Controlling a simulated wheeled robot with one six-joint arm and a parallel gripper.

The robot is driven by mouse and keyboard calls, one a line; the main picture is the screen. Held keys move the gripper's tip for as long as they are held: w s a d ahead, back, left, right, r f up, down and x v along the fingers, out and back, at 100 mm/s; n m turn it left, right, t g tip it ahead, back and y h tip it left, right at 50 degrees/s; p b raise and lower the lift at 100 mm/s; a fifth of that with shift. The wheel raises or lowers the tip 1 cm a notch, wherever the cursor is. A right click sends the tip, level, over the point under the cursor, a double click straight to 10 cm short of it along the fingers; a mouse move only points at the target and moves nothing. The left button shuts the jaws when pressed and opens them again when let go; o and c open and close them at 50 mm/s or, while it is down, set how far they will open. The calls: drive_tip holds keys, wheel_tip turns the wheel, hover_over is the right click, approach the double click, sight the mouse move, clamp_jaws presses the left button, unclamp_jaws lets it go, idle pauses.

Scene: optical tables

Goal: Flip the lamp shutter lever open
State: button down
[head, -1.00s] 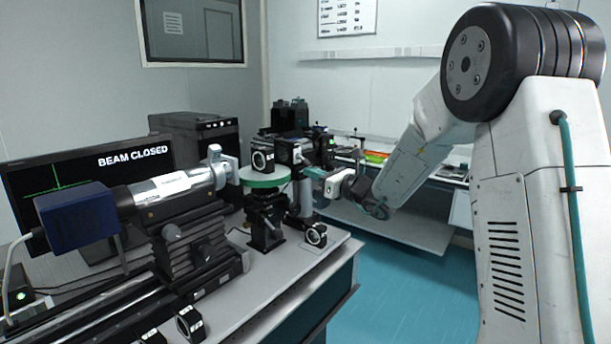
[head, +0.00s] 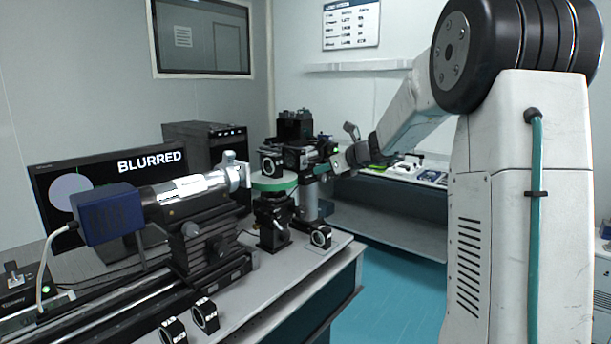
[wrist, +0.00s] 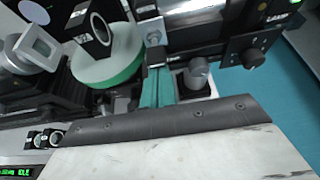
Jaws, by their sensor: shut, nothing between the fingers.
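The black lamp body (wrist: 210,32) lies across the top of the wrist view, with a "LAMP" label (wrist: 285,16) at its right end. My gripper (wrist: 157,70) shows its teal fingers side by side, shut and empty, with the tips close to the lamp's left end. I cannot tell whether they touch it. In the head view my gripper (head: 333,154) is at the right side of the black lamp assembly (head: 298,128), partly hidden. I cannot make out the shutter lever for certain. The monitor (head: 108,178) reads "BLURRED" beside a pale disc.
A round stage with a green rim (head: 274,184) stands left of my gripper. The silver-and-blue camera tube (head: 180,192) lies on a rail at left. Open teal floor (head: 385,290) lies at right.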

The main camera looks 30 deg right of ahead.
drive_tip(key=shift+r+g, duration=0.4)
drive_tip(key=shift+a, duration=0.15)
drive_tip(key=shift+r, duration=0.1)
drive_tip(key=shift+r, duration=0.7)
drive_tip(key=s+d+r, duration=0.2)
drive_tip(key=s+r, duration=0.4)
drive_tip(key=r, duration=0.1)
drive_tip(key=shift+d+r, duration=0.15)
drive_tip(key=shift+r, duration=0.1)
